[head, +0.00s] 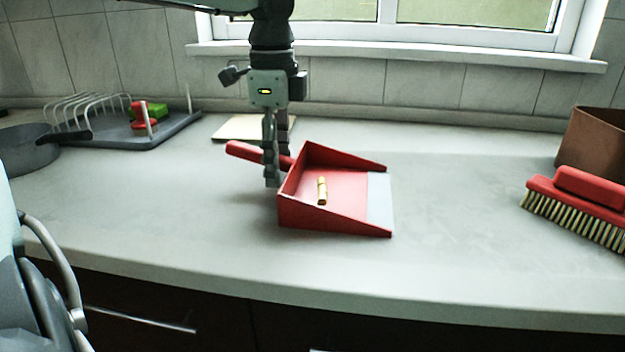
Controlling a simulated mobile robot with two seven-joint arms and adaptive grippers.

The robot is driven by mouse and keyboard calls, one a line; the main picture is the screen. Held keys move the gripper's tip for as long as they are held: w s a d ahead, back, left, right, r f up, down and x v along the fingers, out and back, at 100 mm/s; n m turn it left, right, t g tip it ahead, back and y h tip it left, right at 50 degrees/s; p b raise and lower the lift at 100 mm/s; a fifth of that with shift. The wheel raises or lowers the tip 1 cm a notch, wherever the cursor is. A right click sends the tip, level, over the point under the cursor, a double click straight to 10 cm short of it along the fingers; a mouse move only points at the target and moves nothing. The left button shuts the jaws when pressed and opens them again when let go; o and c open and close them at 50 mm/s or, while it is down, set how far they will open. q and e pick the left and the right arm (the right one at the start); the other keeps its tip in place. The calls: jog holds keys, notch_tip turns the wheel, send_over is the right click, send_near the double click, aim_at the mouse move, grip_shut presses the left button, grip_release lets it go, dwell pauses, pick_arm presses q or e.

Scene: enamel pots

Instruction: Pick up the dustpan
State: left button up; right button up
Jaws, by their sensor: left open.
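The red dustpan (295,212) lies on the grey counter in the middle of the head view, with its open, pale-lipped side facing right. Its red handle (240,151) points left and slightly back. A small tan cylinder (322,191) with a band lies in the pan. My left gripper (278,166) points straight down at the handle, close to the pan's back wall. It is open, one finger in front of the handle and the other seemingly behind it. The fingers hide part of the handle, and I cannot tell whether they touch it. My right gripper is not in view.
A red brush (580,202) with pale bristles lies at the right, by a brown container (594,140). A grey dish rack (150,135) and dark pan (25,150) stand at the left. A beige board (235,127) lies behind the gripper. The front counter is clear.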

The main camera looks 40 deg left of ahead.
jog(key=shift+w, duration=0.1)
pick_arm(q)
jog(key=shift+c, duration=1.1)
grip_shut()
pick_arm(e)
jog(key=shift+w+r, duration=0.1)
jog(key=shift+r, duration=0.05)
pick_arm(q)
jog(key=shift+r, duration=0.1)
jog(key=shift+r, duration=0.8)
notch_tip(320, 180, up, 3)
jog(key=shift+s+f, duration=0.15)
jog(key=shift+f, duration=0.05)
jog(key=s+r+b, duration=0.1)
jog(key=s+r, duration=0.5)
jog(key=s, duration=0.5)
jog(key=shift+s+d+r+b, duration=0.2)
jog(key=shift+d+r+b, duration=0.1)
jog(key=shift+r+b, duration=0.05)
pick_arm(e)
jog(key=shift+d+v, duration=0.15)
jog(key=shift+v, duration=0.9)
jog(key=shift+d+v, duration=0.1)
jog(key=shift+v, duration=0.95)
